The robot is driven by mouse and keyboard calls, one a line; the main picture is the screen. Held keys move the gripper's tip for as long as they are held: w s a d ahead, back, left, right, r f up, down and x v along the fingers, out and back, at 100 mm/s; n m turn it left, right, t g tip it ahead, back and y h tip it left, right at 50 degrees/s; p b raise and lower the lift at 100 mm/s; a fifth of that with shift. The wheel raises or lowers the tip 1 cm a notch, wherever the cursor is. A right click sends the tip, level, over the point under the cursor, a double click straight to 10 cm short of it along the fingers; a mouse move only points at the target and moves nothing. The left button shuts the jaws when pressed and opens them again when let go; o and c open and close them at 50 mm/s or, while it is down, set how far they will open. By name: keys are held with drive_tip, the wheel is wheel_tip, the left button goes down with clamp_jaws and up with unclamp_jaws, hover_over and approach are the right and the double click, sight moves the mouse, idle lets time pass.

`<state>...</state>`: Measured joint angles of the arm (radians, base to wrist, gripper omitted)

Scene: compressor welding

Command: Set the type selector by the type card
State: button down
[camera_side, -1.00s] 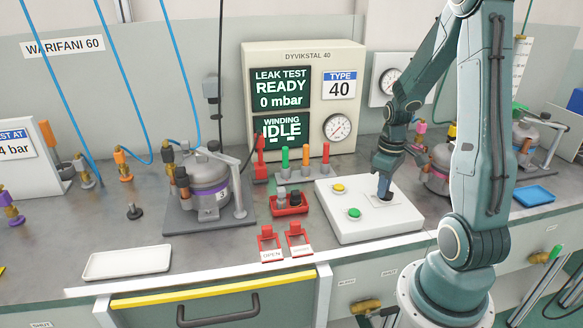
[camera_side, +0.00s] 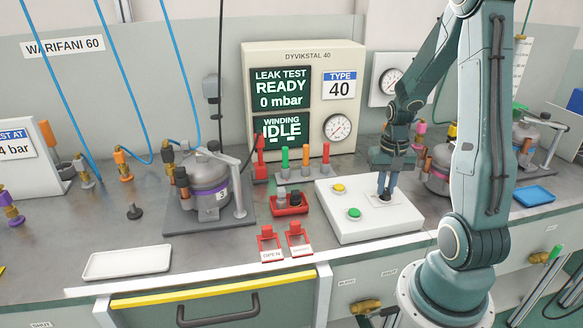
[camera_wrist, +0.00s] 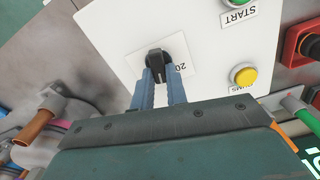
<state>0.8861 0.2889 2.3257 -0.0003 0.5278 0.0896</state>
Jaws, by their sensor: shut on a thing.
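The type selector is a black knob (camera_wrist: 156,60) on a light plate (camera_wrist: 136,62) of the white control box (camera_side: 365,222). My gripper (camera_wrist: 160,78) is shut on the knob, one blue finger on each side. A "20" mark shows beside the knob in the wrist view; other marks are hidden. The type card (camera_side: 340,86) on the tester panel reads "TYPE 40".
A yellow button (camera_side: 339,188) and a green button (camera_side: 354,213) sit on the box, left of my gripper. The tester screens read "READY 0 mbar" and "IDLE".

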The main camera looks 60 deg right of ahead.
sight(387, 189)
drive_tip(key=m, duration=0.6)
drive_tip(key=shift+s+d+m, duration=0.1)
drive_tip(key=shift+s+m, duration=0.1)
drive_tip(key=shift+m, duration=0.1)
idle(0.4)
drive_tip(key=c, duration=1.4)
unclamp_jaws()
drive_tip(key=shift+r, duration=0.15)
wheel_tip(387, 189, up, 14)
drive_tip(key=shift+f, duration=0.2)
